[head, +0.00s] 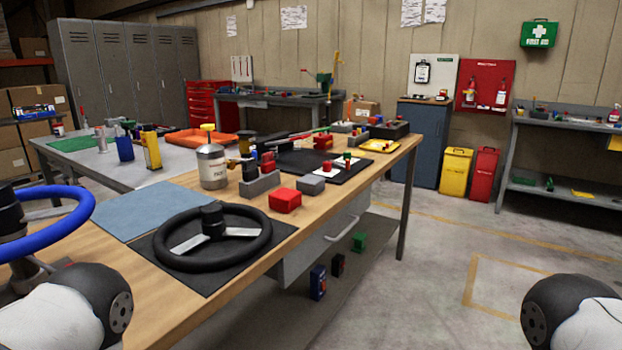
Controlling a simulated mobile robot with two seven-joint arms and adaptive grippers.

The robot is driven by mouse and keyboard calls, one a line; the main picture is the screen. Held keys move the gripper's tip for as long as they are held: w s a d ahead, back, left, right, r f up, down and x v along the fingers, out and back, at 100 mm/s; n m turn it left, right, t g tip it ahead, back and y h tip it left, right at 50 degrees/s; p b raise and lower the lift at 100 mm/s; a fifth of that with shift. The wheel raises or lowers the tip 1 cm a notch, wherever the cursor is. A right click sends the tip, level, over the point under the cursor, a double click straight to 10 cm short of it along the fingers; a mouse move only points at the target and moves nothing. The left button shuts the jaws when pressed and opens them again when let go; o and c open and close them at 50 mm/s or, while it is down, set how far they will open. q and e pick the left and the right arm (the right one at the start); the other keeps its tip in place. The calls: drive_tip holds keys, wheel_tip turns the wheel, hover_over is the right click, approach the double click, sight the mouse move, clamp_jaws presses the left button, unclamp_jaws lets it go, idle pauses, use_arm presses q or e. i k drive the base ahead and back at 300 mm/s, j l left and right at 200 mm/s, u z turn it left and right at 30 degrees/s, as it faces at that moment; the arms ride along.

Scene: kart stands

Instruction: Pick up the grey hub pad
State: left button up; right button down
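A small grey block (311,185) with rounded edges lies on the wooden bench (170,296), just behind a red block (285,200) of similar shape; it looks like the grey hub pad. Another grey block (259,184) stands to its left with small coloured parts above or behind it, so which one is the pad is not fully certain. Neither of my grippers is in view. Only parts of my arms show at the lower left and lower right corners, well apart from the grey blocks.
A black steering wheel (263,248) lies on a dark mat at the bench front. A blue wheel (68,222) stands at the left edge. A paint-like can (212,168) stands left of the blocks. The floor (440,235) right of the bench is clear.

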sight(310, 185)
drive_tip(key=i+l+u, duration=0.3)
drive_tip(key=l, duration=0.3)
drive_tip(key=i+l+u, duration=0.15)
drive_tip(key=i+l, duration=0.15)
drive_tip(key=i+l+u, duration=0.15)
drive_tip(key=l, duration=0.3)
drive_tip(key=i+l+u, duration=0.2)
drive_tip(key=l, duration=0.2)
drive_tip(key=i+l+u, duration=0.15)
drive_tip(key=l, duration=0.2)
drive_tip(key=l+u, duration=0.15)
drive_tip(key=l, duration=0.3)
drive_tip(key=i+l+u, duration=0.15)
drive_tip(key=l, duration=0.25)
